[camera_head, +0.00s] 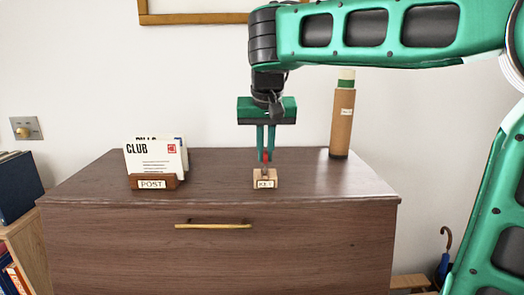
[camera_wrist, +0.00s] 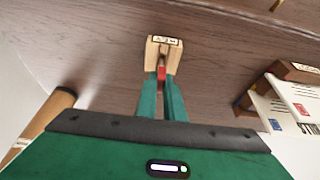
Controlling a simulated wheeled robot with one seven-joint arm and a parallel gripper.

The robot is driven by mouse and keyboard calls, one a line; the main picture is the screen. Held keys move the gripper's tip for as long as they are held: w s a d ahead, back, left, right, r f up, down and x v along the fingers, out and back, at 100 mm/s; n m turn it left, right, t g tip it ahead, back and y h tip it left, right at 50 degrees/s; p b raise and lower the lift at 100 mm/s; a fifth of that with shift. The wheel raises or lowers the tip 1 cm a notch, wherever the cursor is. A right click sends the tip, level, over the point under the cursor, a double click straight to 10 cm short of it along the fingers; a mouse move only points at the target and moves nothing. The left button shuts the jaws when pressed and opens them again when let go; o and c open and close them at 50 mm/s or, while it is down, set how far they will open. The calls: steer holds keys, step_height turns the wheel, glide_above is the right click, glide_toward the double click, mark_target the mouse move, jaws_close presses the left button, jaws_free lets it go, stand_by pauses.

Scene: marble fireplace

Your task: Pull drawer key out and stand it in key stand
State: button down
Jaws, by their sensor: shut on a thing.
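The key stand (camera_head: 265,180) is a small light-wood block labelled KEY on the dresser top, near its front edge; it also shows in the wrist view (camera_wrist: 163,54). The key (camera_head: 266,157) shows as a small red part between my fingertips, also seen in the wrist view (camera_wrist: 161,73). My gripper (camera_head: 265,154) points down, shut on the key, directly above the stand. The key's lower part meets or overlaps the stand; I cannot tell how deep it sits. The drawer front with its brass handle (camera_head: 213,226) appears closed.
A wooden letter holder (camera_head: 153,183) marked POST, with upright cards (camera_head: 152,158), stands left of the stand. A cardboard tube (camera_head: 342,125) stands at the back right. The dresser top (camera_head: 216,170) is clear between them. A bookshelf (camera_head: 22,235) is at far left.

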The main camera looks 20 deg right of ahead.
steer(key=shift+f, duration=0.9)
stand_by(0.7)
steer(key=c, duration=1.8)
jaws_free()
steer(key=shift+r, duration=4.5)
steer(key=shift+s, duration=0.1)
